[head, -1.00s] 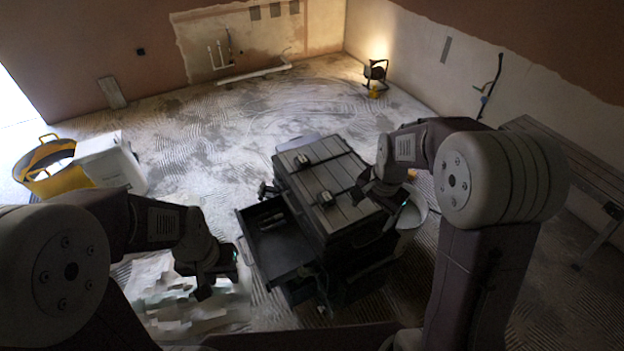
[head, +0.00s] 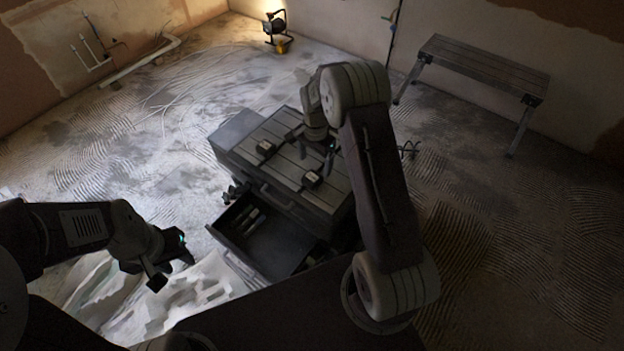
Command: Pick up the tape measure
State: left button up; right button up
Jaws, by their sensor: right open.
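Two small boxy dark objects with paler faces sit on the slatted top of a dark tool chest (head: 285,158). One is the far-left object (head: 266,147); the other is the near-right object (head: 312,178). Either could be the tape measure; they are too small and dim to tell. My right gripper (head: 312,149) is open and empty above the chest top, pointing down between the two objects, closer to the near-right one. My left gripper (head: 171,269) has its fingers apart and looks empty, left of the chest's open drawer.
The chest's open drawer (head: 265,245) juts toward me and holds a few tool-like items. A bench (head: 485,68) stands at the back right, and a lit work lamp (head: 275,28) at the back. A crumpled pale sheet (head: 200,290) lies below my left gripper.

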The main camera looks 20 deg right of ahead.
aim_at(312, 176)
jog(key=f, duration=0.2)
jog(key=a+f, duration=0.1)
jog(key=shift+w+f, duration=0.3)
jog(key=shift+f, duration=0.1)
notch_tip(312, 176, down, 4)
jog(key=shift+s+d+f, duration=0.1)
jog(key=shift+f, duration=0.5)
jog(key=shift+r, duration=0.1)
jog(key=c, duration=1.7)
